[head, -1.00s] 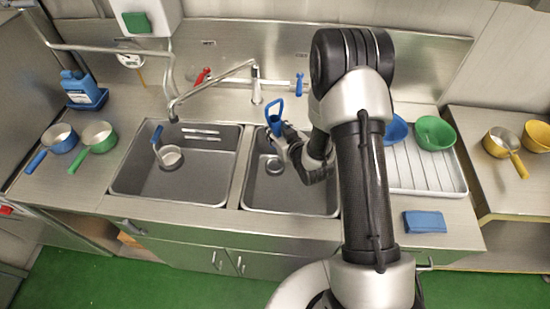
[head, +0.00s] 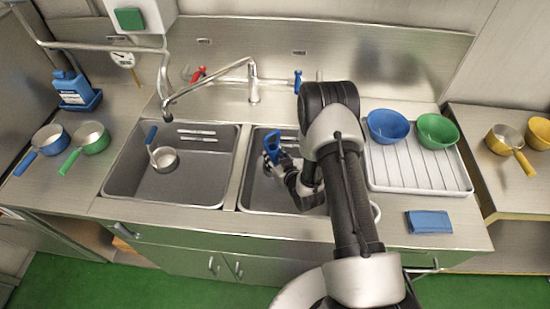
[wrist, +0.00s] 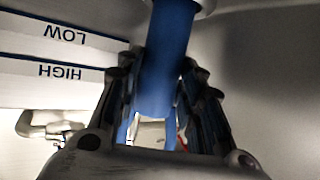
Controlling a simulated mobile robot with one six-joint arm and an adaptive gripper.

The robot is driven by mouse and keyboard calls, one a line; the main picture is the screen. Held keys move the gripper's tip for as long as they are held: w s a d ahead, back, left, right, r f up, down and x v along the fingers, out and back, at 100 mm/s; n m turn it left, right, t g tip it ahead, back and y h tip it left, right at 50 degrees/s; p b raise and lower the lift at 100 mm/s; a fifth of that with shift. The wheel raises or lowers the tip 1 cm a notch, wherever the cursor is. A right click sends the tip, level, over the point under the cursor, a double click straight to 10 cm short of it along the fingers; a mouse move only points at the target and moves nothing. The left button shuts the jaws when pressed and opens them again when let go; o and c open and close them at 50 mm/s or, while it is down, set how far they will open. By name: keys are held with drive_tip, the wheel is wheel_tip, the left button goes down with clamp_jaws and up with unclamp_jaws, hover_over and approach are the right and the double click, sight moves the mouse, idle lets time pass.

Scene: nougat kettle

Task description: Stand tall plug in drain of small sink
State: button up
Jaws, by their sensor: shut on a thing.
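The tall plug (head: 272,146) is blue with a loop-shaped top. It shows above my gripper (head: 281,160) in the right-hand sink (head: 229,196) in the head view. My gripper is shut on the plug. In the wrist view, the plug's blue shaft (wrist: 168,55) runs between the fingers (wrist: 160,100). A pale round edge shows at the shaft's far end; I cannot tell whether it is the plug's base or the drain. In the head view the drain is mostly hidden behind the plug and gripper, and the plug's lower end is hidden too.
A faucet (head: 253,85) stands behind the sinks. A drainboard (head: 420,179) with blue (head: 388,125) and green bowls (head: 437,130) lies right. The sink wall beside my gripper carries LOW and HIGH marks (wrist: 60,50).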

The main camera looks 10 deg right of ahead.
drive_tip(key=shift+f, duration=0.15)
drive_tip(key=o, duration=1.3)
